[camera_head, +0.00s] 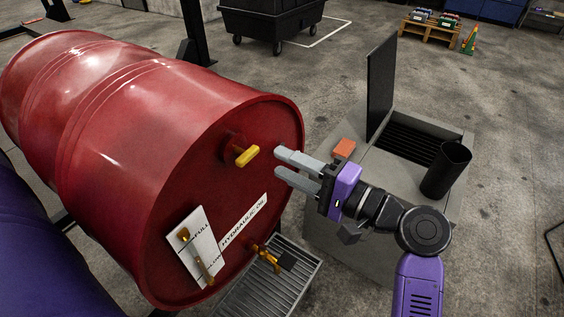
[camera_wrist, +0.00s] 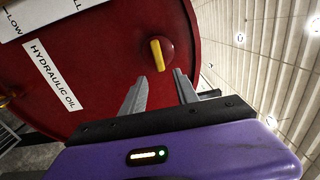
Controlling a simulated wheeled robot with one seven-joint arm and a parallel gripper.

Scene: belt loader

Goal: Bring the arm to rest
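My gripper (camera_head: 297,174) is purple and black with grey fingers. It is open and empty in front of the end face of a red drum (camera_head: 100,120) lying on its side. A yellow handle (camera_head: 246,156) on the drum's end face is just left of the fingertips, with a visible gap between them. In the wrist view, the yellow handle (camera_wrist: 157,55) stands beyond the open fingers (camera_wrist: 160,80). My arm reaches in from the lower right of the head view.
A brass tap (camera_head: 267,257) sits low on the drum above a slatted grate (camera_head: 265,285). A grey cabinet (camera_head: 345,215) with a raised dark lid (camera_head: 381,75), an orange block (camera_head: 344,148) and a black cup (camera_head: 446,170) stands right of it. Open floor lies further right.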

